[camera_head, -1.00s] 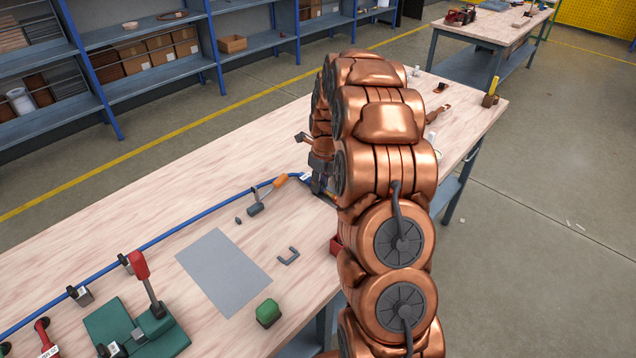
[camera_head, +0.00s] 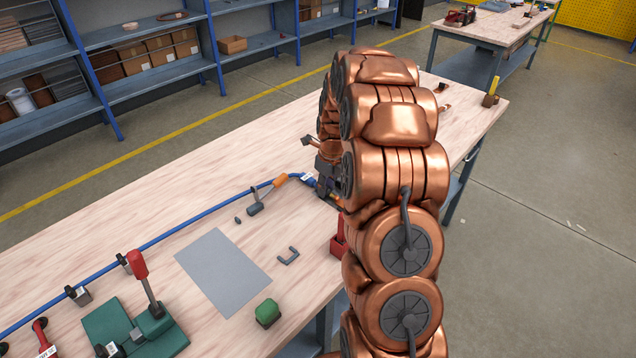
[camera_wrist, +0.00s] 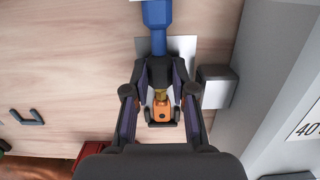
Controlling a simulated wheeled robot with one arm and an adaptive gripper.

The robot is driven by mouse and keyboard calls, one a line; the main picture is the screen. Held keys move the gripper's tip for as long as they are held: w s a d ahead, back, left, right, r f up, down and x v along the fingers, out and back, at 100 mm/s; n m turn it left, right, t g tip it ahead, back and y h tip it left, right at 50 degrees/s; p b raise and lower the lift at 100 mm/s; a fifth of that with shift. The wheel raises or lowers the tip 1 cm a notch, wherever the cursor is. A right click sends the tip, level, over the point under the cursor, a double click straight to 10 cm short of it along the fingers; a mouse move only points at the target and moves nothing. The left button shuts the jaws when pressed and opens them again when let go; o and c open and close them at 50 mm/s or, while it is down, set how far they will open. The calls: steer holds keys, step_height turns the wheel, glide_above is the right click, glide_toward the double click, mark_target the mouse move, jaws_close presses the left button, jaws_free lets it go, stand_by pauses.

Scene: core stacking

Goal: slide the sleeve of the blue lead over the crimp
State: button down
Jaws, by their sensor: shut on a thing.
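The blue lead (camera_head: 205,214) runs along the table from the left to my gripper (camera_head: 326,178). In the wrist view the blue lead (camera_wrist: 157,14) comes down from the top and narrows towards my gripper (camera_wrist: 160,72). My gripper is shut around the lead's end, and its fingers cover most of what is between them. I cannot make out the sleeve's edges. Just below the fingertips a short brass-coloured piece, seemingly the crimp (camera_wrist: 160,96), shows above an orange block (camera_wrist: 161,112) in a dark frame. A pale plate lies underneath.
A grey block (camera_wrist: 216,86) stands close to the right of my gripper. A red bin (camera_head: 338,237) is at the table's front edge. A grey mat (camera_head: 222,270), a dark U-shaped piece (camera_head: 288,256) and a green-based press (camera_head: 140,325) are on the left.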

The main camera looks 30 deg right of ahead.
steer(key=shift+s+d, duration=0.15)
steer(key=shift+s, duration=0.4)
steer(key=shift+s+d, duration=0.15)
steer(key=shift+s, duration=0.4)
steer(key=c, duration=0.9)
jaws_free()
step_height(320, 180, up, 12)
steer(key=s, duration=0.2)
steer(key=s+a+r+n+g, duration=0.1)
steer(key=s+a+r+n, duration=0.1)
steer(key=s+a+n, duration=0.55)
steer(key=s+a+r+n+g, duration=0.1)
steer(key=s+a+r+n, duration=0.1)
steer(key=s+a+n, duration=0.85)
steer(key=s+n, duration=0.2)
steer(key=n, duration=0.1)
steer(key=s+a+f+n, duration=0.1)
steer(key=s+a+n, duration=0.3)
steer(key=s+n, duration=0.2)
steer(key=s+a+f+n+g, duration=0.1)
steer(key=s+a+n, duration=0.2)
steer(key=s+n, duration=0.2)
steer(key=shift+s+a+f+n, duration=0.15)
steer(key=shift+s+n, duration=0.2)
steer(key=shift+n, duration=0.35)
